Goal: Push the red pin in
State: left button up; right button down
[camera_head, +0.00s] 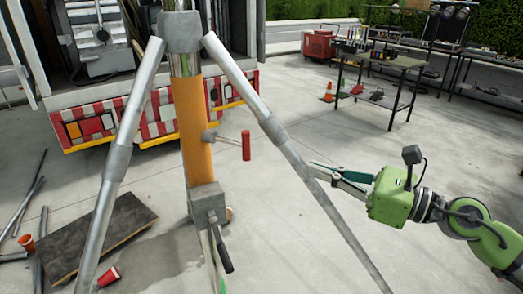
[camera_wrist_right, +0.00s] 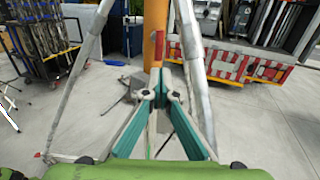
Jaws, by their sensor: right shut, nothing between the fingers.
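The red pin (camera_head: 246,145) is a red handle on a short grey rod, sticking out to the right from the orange column (camera_head: 194,125) of the tripod stand. My right gripper (camera_head: 313,168) is to the right of the pin and a little lower in the head view, apart from it, with its teal fingers pointing left toward the column. One silver tripod leg crosses between them in the picture. In the right wrist view the fingers (camera_wrist_right: 158,70) are shut and empty. A red piece, probably the pin (camera_wrist_right: 154,79), shows at their tips. My left gripper is not in view.
Silver tripod legs (camera_head: 120,155) spread on both sides of the column. A striped truck bumper (camera_head: 158,118) stands behind. A dark board (camera_head: 95,240) and a red cup (camera_head: 109,275) lie at left. A tool table (camera_head: 385,60) stands at back right. Open concrete lies at right.

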jog(key=p+x, duration=0.8)
jog(key=x, duration=0.6)
